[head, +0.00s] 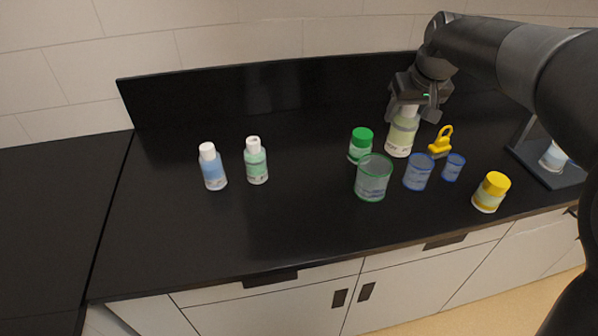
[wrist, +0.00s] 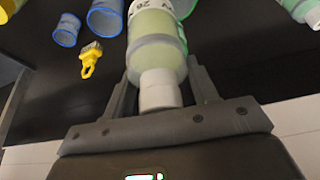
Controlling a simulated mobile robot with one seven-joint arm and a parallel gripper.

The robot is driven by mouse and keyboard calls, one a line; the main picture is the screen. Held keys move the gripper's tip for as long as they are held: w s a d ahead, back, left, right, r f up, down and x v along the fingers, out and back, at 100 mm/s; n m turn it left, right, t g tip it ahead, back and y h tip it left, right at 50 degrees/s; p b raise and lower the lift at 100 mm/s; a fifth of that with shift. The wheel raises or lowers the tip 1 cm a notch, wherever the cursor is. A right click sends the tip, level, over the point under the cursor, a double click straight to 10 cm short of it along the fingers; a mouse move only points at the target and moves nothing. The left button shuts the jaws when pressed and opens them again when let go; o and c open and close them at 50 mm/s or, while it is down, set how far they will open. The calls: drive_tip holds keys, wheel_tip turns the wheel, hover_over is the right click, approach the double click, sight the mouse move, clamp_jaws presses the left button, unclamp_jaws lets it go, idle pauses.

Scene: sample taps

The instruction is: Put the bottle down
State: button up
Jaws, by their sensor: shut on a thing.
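The bottle (head: 402,135) is pale yellow-green with a white cap and a printed label. It is upright at the back right of the black counter; I cannot tell whether its base touches the counter. My gripper (head: 409,104) comes from above and behind and is shut on the bottle's upper part. In the wrist view, the bottle (wrist: 156,45) sits between the two fingers of my gripper (wrist: 161,85), with its white cap toward the palm. Its far end is cut off by the top of that view.
Close by on the black counter (head: 300,220) are a green-capped jar (head: 360,146), a green-rimmed cup (head: 373,178), blue cups (head: 418,172), a yellow clip-like item (head: 440,142) and a yellow-capped jar (head: 491,192). Two white-capped bottles (head: 212,167) stand left. The counter's middle front is clear.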

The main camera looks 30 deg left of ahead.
drive_tip(key=s+a+n+g+y, duration=0.15)
drive_tip(key=a+n, duration=0.35)
drive_tip(key=a, duration=0.9)
drive_tip(key=s+a+f, duration=0.3)
drive_tip(key=a+f, duration=0.8)
drive_tip(key=f, duration=0.5)
drive_tip(key=shift+s+a+f, duration=0.15)
drive_tip(key=shift+a, duration=0.2)
drive_tip(key=o, duration=1.4)
drive_tip(key=shift+f, duration=0.15)
drive_tip(key=shift+o, duration=0.2)
drive_tip(key=v, duration=1.2)
drive_tip(key=shift+r, duration=0.25)
